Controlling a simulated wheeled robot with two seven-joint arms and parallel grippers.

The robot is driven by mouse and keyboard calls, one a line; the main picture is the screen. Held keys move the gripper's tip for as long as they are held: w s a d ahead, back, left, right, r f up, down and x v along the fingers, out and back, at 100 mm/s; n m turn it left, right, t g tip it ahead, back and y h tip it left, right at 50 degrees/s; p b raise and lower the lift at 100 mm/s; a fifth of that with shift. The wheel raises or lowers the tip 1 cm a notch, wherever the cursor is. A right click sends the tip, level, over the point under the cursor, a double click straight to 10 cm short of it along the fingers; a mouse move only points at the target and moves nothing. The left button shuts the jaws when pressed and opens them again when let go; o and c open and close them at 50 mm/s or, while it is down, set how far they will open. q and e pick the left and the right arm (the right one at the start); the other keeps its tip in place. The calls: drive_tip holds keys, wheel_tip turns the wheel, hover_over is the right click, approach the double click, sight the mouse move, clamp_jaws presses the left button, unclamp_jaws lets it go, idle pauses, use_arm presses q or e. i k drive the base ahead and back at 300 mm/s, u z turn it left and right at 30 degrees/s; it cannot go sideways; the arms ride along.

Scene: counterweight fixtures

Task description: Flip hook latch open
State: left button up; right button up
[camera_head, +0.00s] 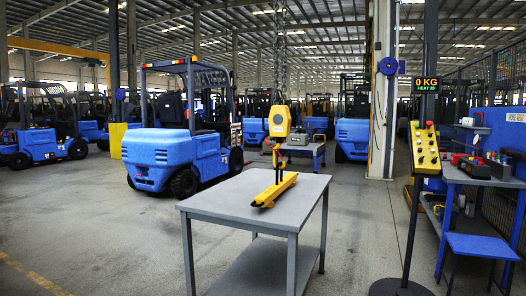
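A yellow hoist block (280,121) hangs on chains above the grey table (225,203). A small hook (277,157) hangs below the block, close over a yellow beam (275,190) that lies on the table. The latch on the hook is too small to make out, so I cannot tell whether it is open or shut. I also cannot tell whether the hook touches the beam. Neither of my grippers shows in the head view.
A yellow control box (425,148) on a dark pole stands right of the table. A workbench (480,178) with small items is at the far right. A blue forklift (180,140) is parked behind on the left. The floor at front left is clear.

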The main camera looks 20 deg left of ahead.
sight(268, 142)
drive_tip(key=z, duration=1.2)
drive_tip(key=k, duration=0.15)
drive_tip(key=u, duration=2.35)
drive_tip(key=i, duration=0.9)
